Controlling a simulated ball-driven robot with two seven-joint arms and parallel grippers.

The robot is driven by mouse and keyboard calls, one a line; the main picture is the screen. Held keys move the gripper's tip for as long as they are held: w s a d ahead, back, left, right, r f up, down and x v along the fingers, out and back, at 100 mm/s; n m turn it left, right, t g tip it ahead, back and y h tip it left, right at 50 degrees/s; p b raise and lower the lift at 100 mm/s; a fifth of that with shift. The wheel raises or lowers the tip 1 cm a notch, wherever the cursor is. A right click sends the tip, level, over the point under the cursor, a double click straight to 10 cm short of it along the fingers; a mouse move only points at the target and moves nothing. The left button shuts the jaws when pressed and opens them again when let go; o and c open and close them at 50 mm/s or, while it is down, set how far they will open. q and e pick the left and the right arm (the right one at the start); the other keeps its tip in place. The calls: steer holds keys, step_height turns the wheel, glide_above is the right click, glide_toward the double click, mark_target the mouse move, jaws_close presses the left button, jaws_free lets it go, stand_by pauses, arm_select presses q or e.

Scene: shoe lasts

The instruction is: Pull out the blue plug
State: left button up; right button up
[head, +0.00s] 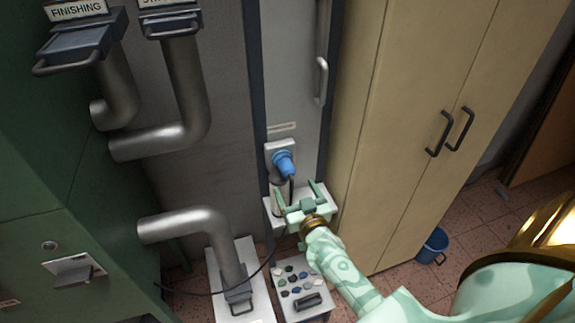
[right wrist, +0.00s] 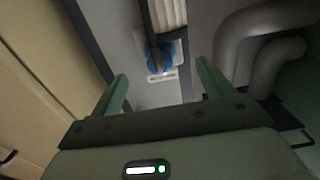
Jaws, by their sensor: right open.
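The blue plug (head: 284,162) sits in a white wall socket (head: 270,150) on the grey panel, with a dark cable hanging from its lower end. In the right wrist view the blue plug (right wrist: 160,57) shows beyond the fingers, between them in the picture. My right gripper (head: 297,190) is open and empty, just below the plug and apart from it. Its two green fingers (right wrist: 160,88) show spread in the right wrist view. My left gripper is not in view.
A white box (head: 272,213) is on the panel below the plug, partly behind my right gripper. Grey pipes (head: 190,90) stand to the left, a beige cabinet (head: 400,130) to the right. A box with several coloured knobs (head: 293,268) and a blue bucket (head: 433,244) are lower down.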

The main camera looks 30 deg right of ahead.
mark_target(286, 166)
steer(key=shift+d+r, duration=0.15)
steer(key=shift+r, duration=0.25)
steer(key=shift+w, duration=0.1)
steer(key=shift+w+d+f+b, duration=0.1)
steer(key=shift+w+b, duration=0.2)
steer(key=shift+w, duration=0.15)
steer(key=b+x, duration=0.2)
steer(key=x, duration=0.5)
steer(key=shift+w+d, duration=0.1)
steer(key=shift+w, duration=0.35)
steer(key=shift+r, duration=0.25)
steer(key=shift+r+p, duration=0.15)
steer(key=shift+p, duration=0.2)
